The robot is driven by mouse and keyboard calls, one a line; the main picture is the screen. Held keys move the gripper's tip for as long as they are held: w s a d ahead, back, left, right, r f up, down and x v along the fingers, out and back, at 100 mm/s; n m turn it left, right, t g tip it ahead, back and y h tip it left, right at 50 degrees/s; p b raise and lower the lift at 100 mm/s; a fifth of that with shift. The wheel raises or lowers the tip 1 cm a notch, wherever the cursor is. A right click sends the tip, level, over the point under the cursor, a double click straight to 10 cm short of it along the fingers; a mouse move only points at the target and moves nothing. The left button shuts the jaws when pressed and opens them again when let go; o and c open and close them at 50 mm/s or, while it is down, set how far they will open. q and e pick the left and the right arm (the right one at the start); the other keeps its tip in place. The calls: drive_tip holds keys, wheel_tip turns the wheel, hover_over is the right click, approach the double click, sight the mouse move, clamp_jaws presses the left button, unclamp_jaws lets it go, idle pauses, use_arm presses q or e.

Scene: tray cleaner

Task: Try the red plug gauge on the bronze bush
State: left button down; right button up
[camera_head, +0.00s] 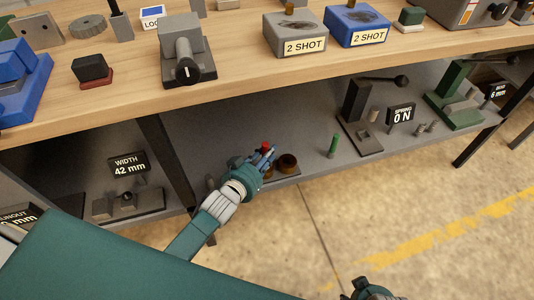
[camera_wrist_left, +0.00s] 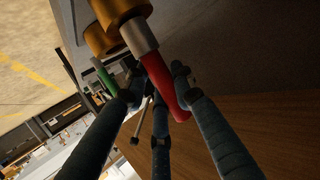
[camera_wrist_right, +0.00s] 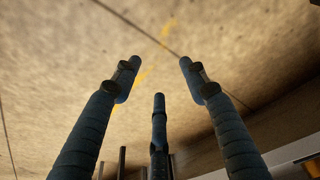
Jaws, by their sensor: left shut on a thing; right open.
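The red plug gauge (camera_wrist_left: 166,82) has a red handle and a silver end. My left gripper (camera_head: 264,160) is shut on its red handle at the lower shelf; the red top (camera_head: 265,147) shows between the fingers in the head view. A bronze bush (camera_head: 288,162) sits on a small dark plate just right of this gripper. In the left wrist view, two bronze rings (camera_wrist_left: 118,8) show at the silver end; I cannot tell whether that end is inside one or only in front. My right gripper (camera_wrist_right: 158,75) is open and empty above the floor.
A green plug gauge (camera_head: 332,146) stands upright on the shelf to the right. The wooden bench top (camera_head: 240,72) overhangs the shelf, and a dark leg (camera_head: 168,160) stands at the left.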

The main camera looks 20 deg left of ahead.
drive_tip(key=shift+s+d+f, duration=0.1)
drive_tip(key=shift+s+f, duration=0.25)
drive_tip(key=shift+f, duration=0.35)
drive_tip(key=shift+f, duration=0.1)
drive_tip(key=shift+w, duration=0.2)
drive_tip(key=shift+s+f+p, duration=0.4)
drive_tip(key=shift+s+f, duration=0.3)
drive_tip(key=shift+f, duration=0.15)
drive_tip(key=shift+w+r, duration=0.2)
drive_tip(key=shift+w, duration=0.15)
